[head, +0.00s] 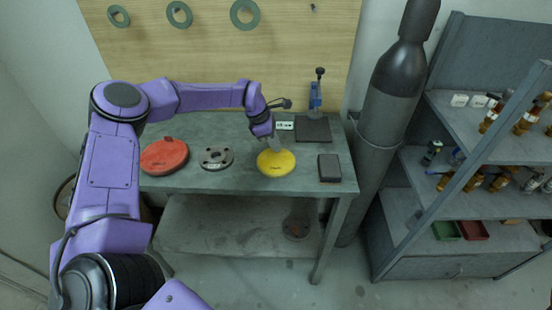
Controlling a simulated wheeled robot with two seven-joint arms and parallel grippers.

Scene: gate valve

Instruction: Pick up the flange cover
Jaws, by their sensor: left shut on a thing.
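A yellow round disc (278,165), which looks like a flange cover, is at the front middle of the grey workbench. My left gripper (274,144) reaches down to its back edge and is shut on it; the fingertips are small and hard to make out. I cannot tell whether the disc touches the bench top or is slightly above it. A red round disc (165,157), also cover-like, lies at the bench's left end. A grey metal flange (216,158) with a centre hole lies between the two. My right gripper is not in view.
The workbench (230,184) also holds a dark block (329,168), a dark plate (313,130) and a blue stand (316,98). Green rings (245,13) hang on the wooden board behind. A dark gas cylinder (388,100) and a loaded shelf (450,140) stand right.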

